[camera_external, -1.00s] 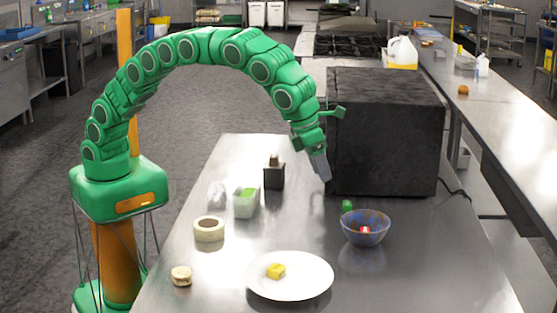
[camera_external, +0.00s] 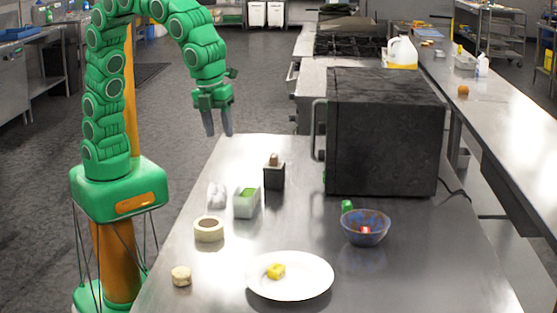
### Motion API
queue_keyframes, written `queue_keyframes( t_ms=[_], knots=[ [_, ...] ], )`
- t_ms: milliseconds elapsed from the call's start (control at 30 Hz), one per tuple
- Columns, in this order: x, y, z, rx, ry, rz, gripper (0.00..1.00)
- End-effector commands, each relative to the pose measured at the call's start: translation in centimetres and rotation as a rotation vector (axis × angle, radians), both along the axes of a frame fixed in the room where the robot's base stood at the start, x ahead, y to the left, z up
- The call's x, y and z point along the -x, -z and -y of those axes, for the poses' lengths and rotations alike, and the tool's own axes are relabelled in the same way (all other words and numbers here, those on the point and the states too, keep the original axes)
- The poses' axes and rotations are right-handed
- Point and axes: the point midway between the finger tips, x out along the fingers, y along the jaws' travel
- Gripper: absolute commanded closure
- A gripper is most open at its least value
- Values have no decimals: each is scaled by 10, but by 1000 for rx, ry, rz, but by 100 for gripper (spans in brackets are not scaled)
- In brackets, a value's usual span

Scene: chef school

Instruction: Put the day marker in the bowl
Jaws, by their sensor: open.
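The blue patterned bowl (camera_external: 365,230) stands at the right of the steel table, with a small red and white item (camera_external: 365,230) inside. I cannot tell which object is the day marker. A small green object (camera_external: 347,206) stands just behind the bowl, partly hidden by its rim. My gripper (camera_external: 217,133) is open and empty, fingers pointing down, above the table's far left corner and well away from the bowl.
A dark box-shaped appliance (camera_external: 385,135) with a handle stands at the back right. A white plate (camera_external: 310,283) holds a yellow piece (camera_external: 276,271). A tape roll (camera_external: 209,229), cream piece (camera_external: 181,276), white container (camera_external: 246,203) and dark block (camera_external: 274,176) stand leftward. The table's middle is clear.

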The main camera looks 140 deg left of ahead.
Motion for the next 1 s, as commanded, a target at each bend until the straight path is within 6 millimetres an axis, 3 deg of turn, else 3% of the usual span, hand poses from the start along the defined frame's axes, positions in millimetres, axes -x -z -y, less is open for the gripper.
queue_keyframes(
  t_ms=[500,1000],
  knots=[
    [154,1,59,73,-470,-29,52],
    [306,32,102,91,-911,-86,52]
  ],
)
